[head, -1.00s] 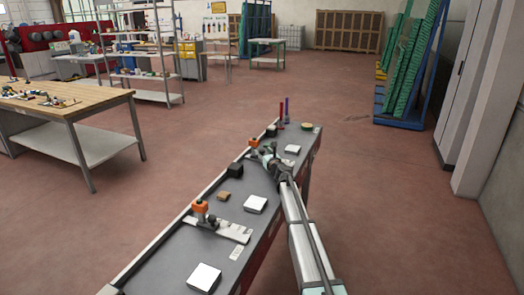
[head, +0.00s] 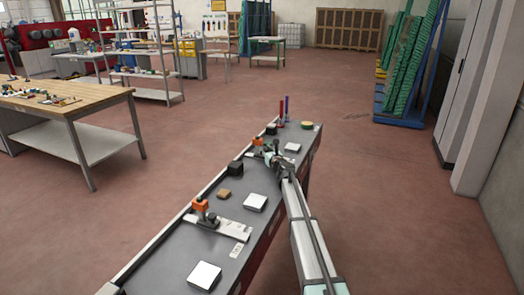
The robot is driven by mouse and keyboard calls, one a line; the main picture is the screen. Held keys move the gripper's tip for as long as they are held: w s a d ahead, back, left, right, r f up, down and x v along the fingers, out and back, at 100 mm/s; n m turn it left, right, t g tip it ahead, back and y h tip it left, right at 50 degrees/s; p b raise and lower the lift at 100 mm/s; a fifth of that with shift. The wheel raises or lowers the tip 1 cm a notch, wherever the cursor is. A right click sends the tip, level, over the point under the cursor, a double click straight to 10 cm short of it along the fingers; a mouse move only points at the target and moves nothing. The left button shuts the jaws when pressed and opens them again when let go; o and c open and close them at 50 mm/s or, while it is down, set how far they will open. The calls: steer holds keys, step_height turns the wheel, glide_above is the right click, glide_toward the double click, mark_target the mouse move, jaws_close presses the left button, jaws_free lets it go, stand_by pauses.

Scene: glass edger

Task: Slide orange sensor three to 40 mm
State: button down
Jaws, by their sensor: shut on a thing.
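A far orange sensor (head: 258,142) stands on the long grey bench (head: 222,246), towards its far end. My gripper (head: 271,153) is at this far sensor and is shut on it. The fingers and the exact contact are small and partly hidden by the wrist. A near orange sensor (head: 201,205) stands on a dark post over a pale scale strip (head: 231,229). Its scale marks and any numbers are too small to read. The far sensor's own strip is mostly hidden behind my gripper.
Black blocks (head: 235,168), a brown block (head: 223,194) and white square pads (head: 255,202) lie on the bench. A raised rail runs along the left edge.

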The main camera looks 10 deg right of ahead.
steer(key=shift+s+d, duration=0.35)
steer(key=shift+d, duration=0.2)
steer(key=c, duration=0.8)
jaws_free()
steer(key=shift+w, duration=0.1)
steer(key=v, duration=1.2)
